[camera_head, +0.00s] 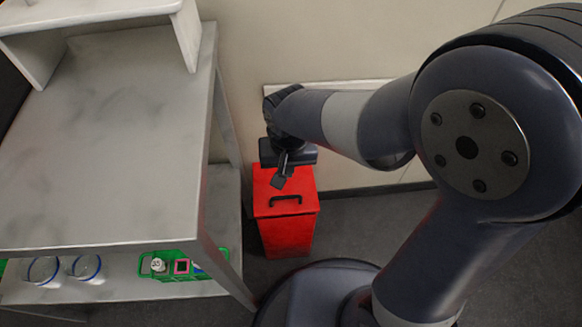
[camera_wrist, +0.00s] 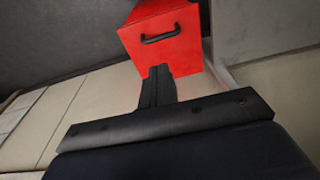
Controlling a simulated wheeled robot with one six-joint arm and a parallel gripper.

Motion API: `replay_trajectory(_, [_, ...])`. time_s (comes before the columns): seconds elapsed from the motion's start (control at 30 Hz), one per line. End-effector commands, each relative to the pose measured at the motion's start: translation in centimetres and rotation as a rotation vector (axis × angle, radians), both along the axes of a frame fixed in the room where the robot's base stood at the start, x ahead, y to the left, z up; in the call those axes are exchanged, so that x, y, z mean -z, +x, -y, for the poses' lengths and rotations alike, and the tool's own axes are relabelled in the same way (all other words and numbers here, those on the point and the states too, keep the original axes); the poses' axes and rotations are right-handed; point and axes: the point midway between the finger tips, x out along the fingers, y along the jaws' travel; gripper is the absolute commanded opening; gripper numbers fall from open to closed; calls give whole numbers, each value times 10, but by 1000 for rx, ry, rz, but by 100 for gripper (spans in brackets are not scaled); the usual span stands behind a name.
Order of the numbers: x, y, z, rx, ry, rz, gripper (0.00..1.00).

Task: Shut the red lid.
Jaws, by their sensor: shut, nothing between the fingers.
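A red bin (camera_head: 287,238) stands on the floor against the wall, right of the steel bench. Its red lid (camera_head: 268,208) has a black bar handle (camera_head: 286,199) and looks down flat on the bin, with no gap that I can see. My gripper (camera_head: 278,183) is shut and empty, over the rear part of the lid, behind the handle. In the wrist view, the shut fingers (camera_wrist: 158,70) overlap the edge of the red lid (camera_wrist: 185,50) just below the handle (camera_wrist: 170,34). I cannot tell whether they touch the lid. My gripper hides part of its rear edge.
A steel bench (camera_head: 110,140) with a lower shelf (camera_head: 120,292) stands close on the left. A green rack (camera_head: 150,272) with small items and two blue-rimmed round glass pieces (camera_head: 86,267) sit on the shelf. The floor (camera_head: 370,225) right of the bin is clear.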

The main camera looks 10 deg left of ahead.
Motion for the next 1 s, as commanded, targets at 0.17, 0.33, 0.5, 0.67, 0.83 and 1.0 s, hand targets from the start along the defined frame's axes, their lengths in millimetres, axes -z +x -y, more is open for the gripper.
replay_trajectory(0.17, [39,3,0,1,-3,-3,0])
replay_trajectory(0.33, [76,7,-2,1,-3,-2,0])
replay_trajectory(0.5, [107,10,-3,1,-1,-1,0])
replay_trajectory(0.67, [125,12,-4,1,-1,1,0])
replay_trajectory(0.83, [131,13,-5,1,1,2,0])
replay_trajectory(1.0, [131,13,-5,1,1,2,0])
